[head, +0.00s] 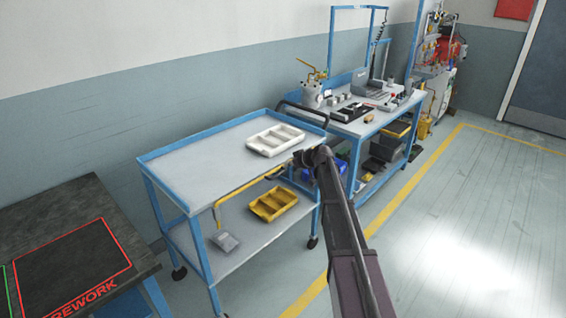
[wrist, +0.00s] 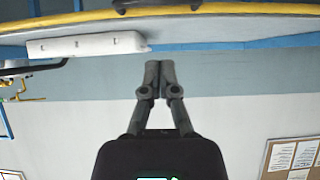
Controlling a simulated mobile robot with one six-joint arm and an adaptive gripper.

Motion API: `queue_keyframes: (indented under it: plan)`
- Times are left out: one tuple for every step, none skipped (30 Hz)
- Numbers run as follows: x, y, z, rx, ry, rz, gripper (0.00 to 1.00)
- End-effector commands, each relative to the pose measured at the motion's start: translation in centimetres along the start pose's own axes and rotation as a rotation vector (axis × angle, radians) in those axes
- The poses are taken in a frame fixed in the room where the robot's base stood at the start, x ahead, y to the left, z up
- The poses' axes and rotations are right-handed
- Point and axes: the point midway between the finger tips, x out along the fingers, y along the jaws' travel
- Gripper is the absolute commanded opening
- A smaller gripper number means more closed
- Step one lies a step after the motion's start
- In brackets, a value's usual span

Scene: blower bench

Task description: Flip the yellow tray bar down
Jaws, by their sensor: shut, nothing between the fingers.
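The yellow tray bar (head: 250,186) runs along the front long side of the blue and grey cart (head: 200,165). Its left end bends downward, and its right part passes behind my arm. In the wrist view, which is upside down, the yellow bar (wrist: 60,20) crosses the top, with a dark fitting near its middle. My gripper (head: 308,157) is at the cart's front right corner, near the bar's right end. Its two fingers (wrist: 154,68) are together and empty. In the wrist view they appear apart from the bar; I cannot tell the exact distance.
A white compartment tray (head: 275,140) sits on the cart top, and a yellow bin (head: 272,203) on its lower shelf. A grey object (head: 227,243) is below the bar's left end. A crowded workbench (head: 350,120) stands behind right. Floor in front is clear.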

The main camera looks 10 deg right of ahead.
Motion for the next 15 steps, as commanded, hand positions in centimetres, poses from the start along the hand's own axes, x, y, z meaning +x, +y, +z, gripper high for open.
queue_keyframes:
  plan:
    - [-1.2,-0.1,-0.3,0.0,0.0,0.001,0.0]
    - [-1.6,-0.1,-0.3,0.0,0.0,0.001,0.0]
    - [-2.2,-0.1,-0.3,0.0,0.0,0.0,0.0]
    - [-2.6,-0.1,-0.3,0.0,0.0,0.0,0.0]
    - [-3.0,-0.1,-0.3,0.0,0.001,0.0,0.0]
    - [-3.5,-0.1,-0.3,0.0,0.001,0.0,0.0]
    - [-3.8,-0.1,-0.2,0.001,0.001,0.0,0.0]
    - [-4.1,-0.1,-0.2,0.001,0.001,0.0,0.0]
    - [-4.5,-0.1,-0.2,0.001,0.001,0.0,0.0]
    - [-4.7,-0.1,-0.2,0.001,0.001,0.0,0.0]
    - [-4.9,-0.1,-0.2,0.001,0.001,0.0,0.0]
    - [-5.2,-0.1,-0.1,0.0,0.001,-0.001,0.0]
    - [-5.3,-0.1,-0.1,0.0,0.001,-0.001,0.0]
    - [-5.4,-0.1,-0.1,0.0,0.001,-0.001,0.0]
    - [-5.5,-0.1,-0.1,0.0,0.001,-0.001,0.0]
